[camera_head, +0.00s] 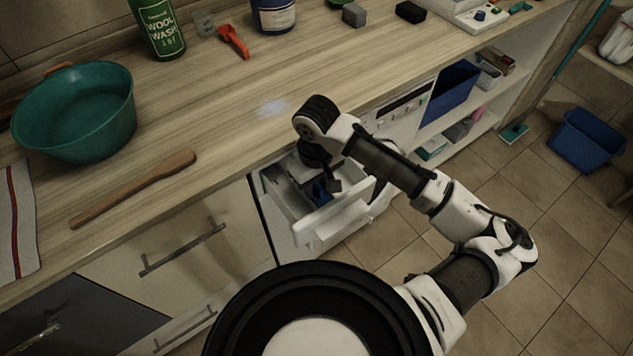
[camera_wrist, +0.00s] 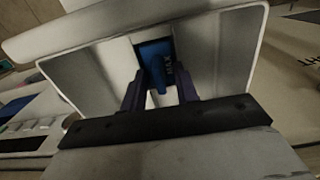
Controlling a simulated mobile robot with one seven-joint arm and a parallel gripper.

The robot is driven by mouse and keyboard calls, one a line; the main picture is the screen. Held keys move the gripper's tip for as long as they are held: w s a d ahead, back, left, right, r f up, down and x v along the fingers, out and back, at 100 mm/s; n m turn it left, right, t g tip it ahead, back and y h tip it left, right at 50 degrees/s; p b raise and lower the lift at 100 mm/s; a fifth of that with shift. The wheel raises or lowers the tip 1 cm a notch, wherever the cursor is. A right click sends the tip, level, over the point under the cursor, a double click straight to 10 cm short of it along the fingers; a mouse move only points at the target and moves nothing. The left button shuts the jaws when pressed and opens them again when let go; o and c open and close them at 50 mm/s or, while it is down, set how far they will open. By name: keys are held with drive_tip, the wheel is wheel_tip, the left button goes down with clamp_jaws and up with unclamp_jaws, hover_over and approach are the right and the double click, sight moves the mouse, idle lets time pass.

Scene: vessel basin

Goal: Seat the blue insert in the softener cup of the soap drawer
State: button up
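The soap drawer (camera_head: 335,222) is pulled out below the counter; its pale walls and compartments also fill the wrist view (camera_wrist: 215,50). The blue insert (camera_head: 320,191) is down inside the drawer. In the wrist view the insert (camera_wrist: 155,50) stands in the narrow middle compartment, with lettering like "MAX" on its face and a raised blue tab. My gripper (camera_wrist: 160,88) is above the drawer, its two dark fingers apart on either side of the tab, with gaps visible beside it. The insert's lower part is hidden, so I cannot tell how deep it sits.
The counter edge runs just behind my wrist. Open shelves (camera_head: 480,125) stand to the right, and a blue bucket (camera_head: 588,140) is on the floor.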

sight(317, 184)
drive_tip(key=shift+r, duration=0.1)
wheel_tip(317, 184, up, 12)
drive_tip(key=shift+b, duration=0.3)
drive_tip(key=shift+r, duration=0.1)
idle(0.6)
